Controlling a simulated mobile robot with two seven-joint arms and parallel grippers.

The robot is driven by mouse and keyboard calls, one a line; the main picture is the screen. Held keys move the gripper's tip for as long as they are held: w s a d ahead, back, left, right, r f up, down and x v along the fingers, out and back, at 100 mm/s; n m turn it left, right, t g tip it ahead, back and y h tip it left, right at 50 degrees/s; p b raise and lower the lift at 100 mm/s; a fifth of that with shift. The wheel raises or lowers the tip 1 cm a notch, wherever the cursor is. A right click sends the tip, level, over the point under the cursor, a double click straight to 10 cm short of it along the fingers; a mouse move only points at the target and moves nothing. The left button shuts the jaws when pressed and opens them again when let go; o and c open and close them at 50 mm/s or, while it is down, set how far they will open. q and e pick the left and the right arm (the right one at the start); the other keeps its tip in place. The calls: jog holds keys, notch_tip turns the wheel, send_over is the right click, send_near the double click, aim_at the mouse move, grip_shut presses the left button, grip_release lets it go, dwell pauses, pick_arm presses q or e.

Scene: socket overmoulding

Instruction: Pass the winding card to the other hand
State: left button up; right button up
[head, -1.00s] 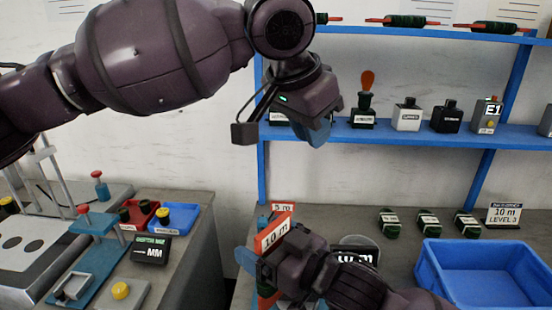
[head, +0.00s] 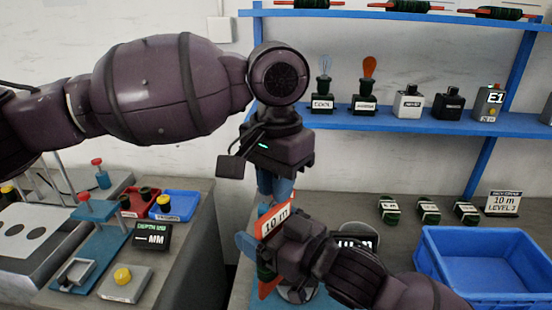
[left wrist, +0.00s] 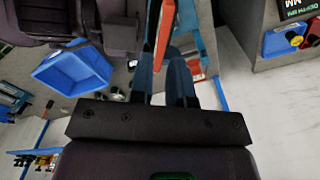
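The winding card (head: 272,221) is an orange-red card with a white "10 m" label and dark green winding below, held tilted near the bottom middle of the head view. My right gripper (head: 260,248) is shut on it; one blue finger shows at its left side. My left gripper (head: 274,190) points down just above the card's top, its blue fingers apart. In the left wrist view, the card (left wrist: 164,35) reaches between the fingers of the left gripper (left wrist: 164,60). Whether they touch it I cannot tell.
A blue bin (head: 485,262) stands at the right, with several small green coils (head: 428,211) behind it. A left bench holds red and blue trays (head: 177,206). A floor gap separates the benches.

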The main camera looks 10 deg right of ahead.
aim_at(276, 209)
pick_arm(q)
jog(key=shift+f, duration=2.8)
jog(key=shift+c, duration=0.5)
grip_shut()
pick_arm(e)
jog(key=o, duration=1.2)
jog(key=shift+s+d, duration=0.1)
